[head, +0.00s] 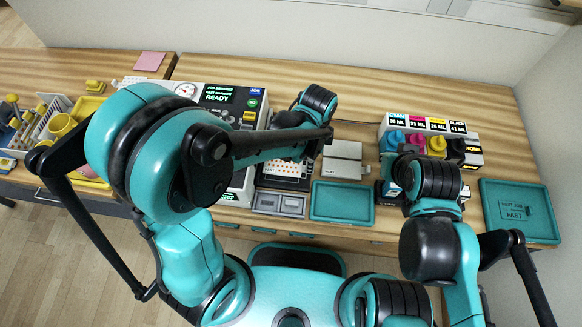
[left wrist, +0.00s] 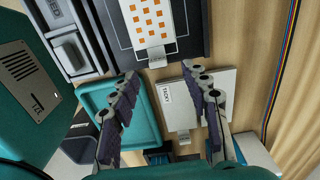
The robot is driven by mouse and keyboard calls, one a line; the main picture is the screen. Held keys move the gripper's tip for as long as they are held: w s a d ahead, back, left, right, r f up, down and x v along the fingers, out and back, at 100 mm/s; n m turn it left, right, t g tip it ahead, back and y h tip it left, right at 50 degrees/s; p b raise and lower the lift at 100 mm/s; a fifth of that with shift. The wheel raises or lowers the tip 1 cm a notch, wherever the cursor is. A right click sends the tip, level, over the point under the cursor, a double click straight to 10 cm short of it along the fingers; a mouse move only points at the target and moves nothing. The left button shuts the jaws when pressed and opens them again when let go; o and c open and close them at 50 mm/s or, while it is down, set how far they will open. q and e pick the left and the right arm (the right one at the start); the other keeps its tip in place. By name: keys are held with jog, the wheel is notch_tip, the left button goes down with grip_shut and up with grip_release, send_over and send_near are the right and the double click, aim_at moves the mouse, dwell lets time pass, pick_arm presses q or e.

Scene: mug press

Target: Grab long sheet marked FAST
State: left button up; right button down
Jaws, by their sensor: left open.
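A white sheet with orange squares (head: 283,170) lies on a dark board in front of the printing machine in the head view. It also shows at the top of the left wrist view (left wrist: 152,20), with a small pale tab at its near end; I cannot read a FAST mark on it. My left gripper (left wrist: 161,75) is open and empty, its fingers short of that tab and above a pale pad labelled TACKY (left wrist: 218,88). In the head view my left arm hides part of the sheet and the left fingers are hard to make out. My right gripper's fingers are hidden behind its arm.
A teal tray (head: 342,215) lies near the front edge. An ink rack (head: 430,126) stands behind the right arm. Yellow items stand at far left.

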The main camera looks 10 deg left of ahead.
aim_at(287, 166)
pick_arm(q)
notch_tip(287, 166, down, 4)
jog(key=shift+s+a+r+b, duration=0.1)
jog(key=shift+b, duration=0.6)
jog(key=shift+r, duration=0.1)
jog(key=c, duration=0.9)
